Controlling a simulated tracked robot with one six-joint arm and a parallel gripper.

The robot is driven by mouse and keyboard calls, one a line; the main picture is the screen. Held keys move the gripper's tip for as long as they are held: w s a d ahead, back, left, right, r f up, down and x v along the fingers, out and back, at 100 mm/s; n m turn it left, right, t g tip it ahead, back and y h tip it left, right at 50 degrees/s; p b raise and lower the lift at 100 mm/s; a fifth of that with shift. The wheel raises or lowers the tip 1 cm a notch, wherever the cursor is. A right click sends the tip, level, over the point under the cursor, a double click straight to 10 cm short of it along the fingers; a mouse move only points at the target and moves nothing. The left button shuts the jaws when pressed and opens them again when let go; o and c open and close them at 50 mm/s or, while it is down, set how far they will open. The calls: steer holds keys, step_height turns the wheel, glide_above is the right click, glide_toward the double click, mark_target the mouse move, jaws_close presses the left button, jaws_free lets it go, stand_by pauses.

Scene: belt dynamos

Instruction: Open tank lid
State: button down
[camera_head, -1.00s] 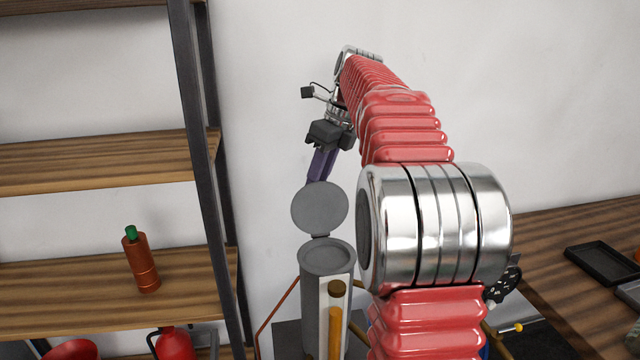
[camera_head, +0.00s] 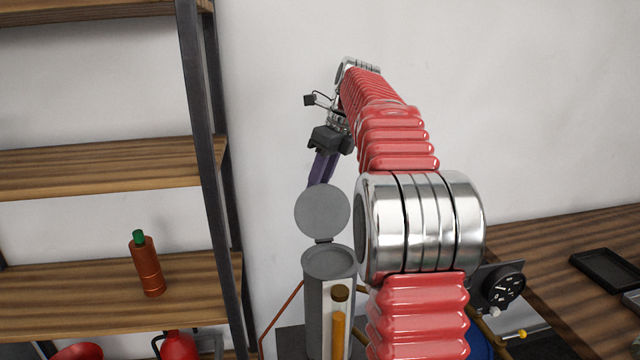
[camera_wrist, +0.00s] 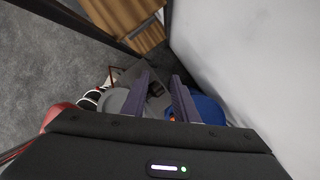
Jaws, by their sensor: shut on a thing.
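The grey cylindrical tank (camera_head: 314,305) stands upright at the lower middle of the head view. Its round grey lid (camera_head: 322,212) is raised, standing nearly upright on the hinge at the rim, so the tank mouth shows. My gripper (camera_head: 318,182), with purple fingers, reaches down from above to the lid's upper edge and is shut on the lid. The exact contact is hidden behind the lid. In the wrist view, my gripper (camera_wrist: 160,82) has both fingers pointing down, with a grey round part of the tank or lid (camera_wrist: 115,100) beside the left finger.
A shelf rack (camera_head: 205,130) with an orange bottle (camera_head: 147,266) stands at left. A red extinguisher (camera_head: 178,346) is below it. A gauge (camera_head: 500,288) and a wooden table (camera_head: 570,225) are at right. The wall is close behind the tank.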

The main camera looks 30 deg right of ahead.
steer(key=c, duration=1.9)
jaws_free()
steer(key=shift+w+d+f, duration=0.1)
steer(key=shift+d+f, duration=0.25)
steer(key=shift+f, duration=0.25)
steer(key=shift+w+d+f, duration=0.1)
steer(key=shift+d+f, duration=0.25)
steer(key=shift+f, duration=0.2)
steer(key=shift+o, duration=0.9)
steer(key=shift+w+d+f, duration=0.1)
steer(key=shift+d, duration=0.05)
steer(key=shift+o, duration=0.7)
steer(key=shift+w+f, duration=0.1)
steer(key=shift+w, duration=0.1)
steer(key=shift+s+a, duration=0.1)
steer(key=shift+a, duration=0.2)
steer(key=v, duration=1.6)
steer(key=shift+a, duration=0.4)
steer(key=shift+a+r, duration=0.15)
steer(key=shift+r, duration=0.05)
